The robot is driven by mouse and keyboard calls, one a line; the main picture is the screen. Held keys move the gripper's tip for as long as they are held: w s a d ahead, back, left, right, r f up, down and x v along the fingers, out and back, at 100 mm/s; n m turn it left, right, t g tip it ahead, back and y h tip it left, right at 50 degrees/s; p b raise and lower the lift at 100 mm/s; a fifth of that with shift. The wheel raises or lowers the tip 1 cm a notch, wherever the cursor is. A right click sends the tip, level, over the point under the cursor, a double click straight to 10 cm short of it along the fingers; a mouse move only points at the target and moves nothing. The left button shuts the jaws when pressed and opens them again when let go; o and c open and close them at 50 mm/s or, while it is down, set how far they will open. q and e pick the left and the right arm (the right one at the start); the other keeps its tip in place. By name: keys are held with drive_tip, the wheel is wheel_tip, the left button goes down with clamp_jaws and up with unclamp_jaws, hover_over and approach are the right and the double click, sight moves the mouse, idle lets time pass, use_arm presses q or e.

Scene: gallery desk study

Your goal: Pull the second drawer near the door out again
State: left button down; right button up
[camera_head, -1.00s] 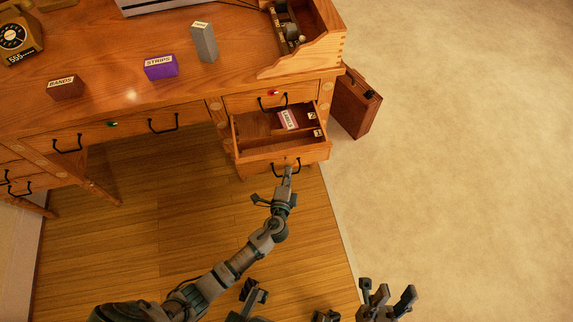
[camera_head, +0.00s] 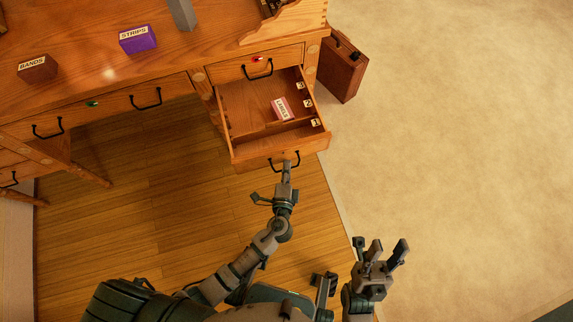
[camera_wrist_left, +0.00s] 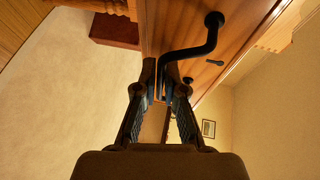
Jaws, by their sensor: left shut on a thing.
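The second drawer (camera_head: 249,151) of the desk's right pedestal stands pulled out in the head view, below a shut top drawer (camera_head: 232,70). Inside it lie a small pink-and-white labelled box (camera_head: 282,108) and several small number tags along its right wall. My left gripper (camera_head: 287,166) is at the drawer's front and shut on its black handle (camera_head: 297,158). In the left wrist view the fingertips (camera_wrist_left: 161,88) close around one end of the black handle (camera_wrist_left: 204,46). My right gripper (camera_head: 383,250) is open and empty over the pale floor, apart from the desk.
A brown case (camera_head: 341,70) stands on the floor right of the pedestal. A purple strips box (camera_head: 138,39), a brown bands box (camera_head: 38,69) and a grey block (camera_head: 182,15) are on the desktop. The pale floor (camera_head: 460,150) to the right is clear.

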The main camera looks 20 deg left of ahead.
use_arm(q)
drive_tip(key=c, duration=1.3)
unclamp_jaws()
drive_tip(key=shift+s+f, duration=0.1)
drive_tip(key=shift+f, duration=0.15)
drive_tip(key=shift+o, duration=0.3)
drive_tip(key=shift+r, duration=0.1)
drive_tip(key=v, duration=1.1)
drive_tip(key=shift+s+d, duration=0.2)
drive_tip(key=shift+s, duration=0.15)
drive_tip(key=shift+r, duration=0.15)
